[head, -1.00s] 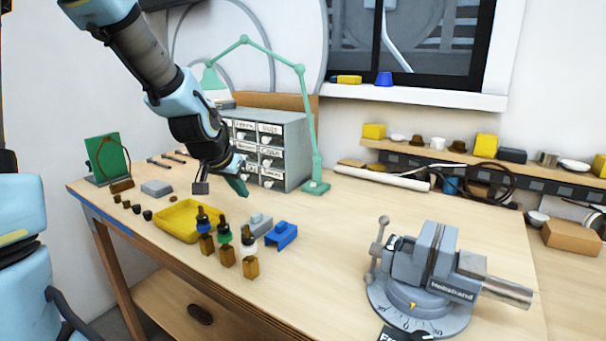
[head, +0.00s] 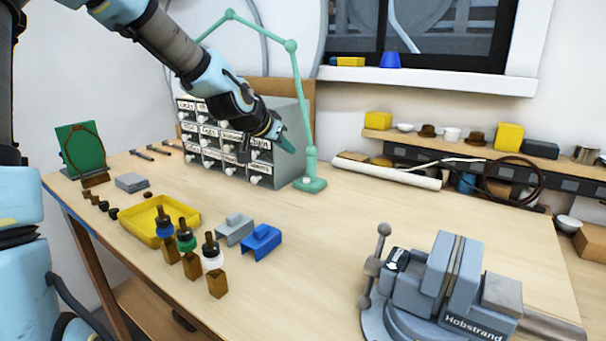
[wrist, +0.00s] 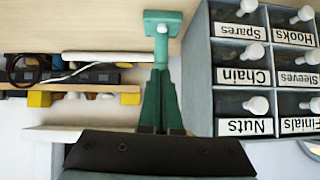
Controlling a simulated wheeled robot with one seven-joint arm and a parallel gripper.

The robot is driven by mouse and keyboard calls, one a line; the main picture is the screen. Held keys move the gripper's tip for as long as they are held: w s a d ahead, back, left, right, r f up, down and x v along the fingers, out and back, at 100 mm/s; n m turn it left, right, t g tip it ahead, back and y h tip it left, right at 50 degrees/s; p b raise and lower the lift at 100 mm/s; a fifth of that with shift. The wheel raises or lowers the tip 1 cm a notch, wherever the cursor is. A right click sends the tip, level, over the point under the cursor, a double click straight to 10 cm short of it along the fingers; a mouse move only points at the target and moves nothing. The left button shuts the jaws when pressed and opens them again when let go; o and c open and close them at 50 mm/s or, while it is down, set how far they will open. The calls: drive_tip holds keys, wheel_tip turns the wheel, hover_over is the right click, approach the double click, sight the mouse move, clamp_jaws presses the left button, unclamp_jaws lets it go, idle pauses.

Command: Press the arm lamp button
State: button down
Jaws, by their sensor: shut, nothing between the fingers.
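The green arm lamp (head: 299,95) stands on the bench just right of the drawer cabinet. Its square base (head: 312,186) carries a small pale button (head: 306,181). The base (wrist: 176,18) and button (wrist: 162,29) also show at the top of the wrist view, which is upside down. My gripper (head: 290,147) is shut and empty. It is in front of the cabinet's upper right, above and left of the lamp base. In the wrist view its teal fingers (wrist: 160,72) point towards the base and overlap the lower post. The lamp's head is hidden behind my arm.
The grey labelled drawer cabinet (head: 290,115) is close beside my gripper. A vise (head: 440,290) stands at the front right. The bench right of the lamp base is clear up to a white tube (head: 390,172).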

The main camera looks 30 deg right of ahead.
drive_tip(key=p, duration=0.3)
hover_over(309, 178)
drive_tip(key=s+a, duration=0.2)
drive_tip(key=a, duration=0.1)
wheel_tip(309, 178, down, 6)
drive_tip(key=shift+d+f, duration=0.1)
drive_tip(key=shift+f, duration=0.05)
wheel_tip(309, 178, down, 2)
drive_tip(key=shift+w+f+p, duration=0.15)
drive_tip(key=shift+p, duration=0.15)
drive_tip(key=shift+f, duration=0.8)
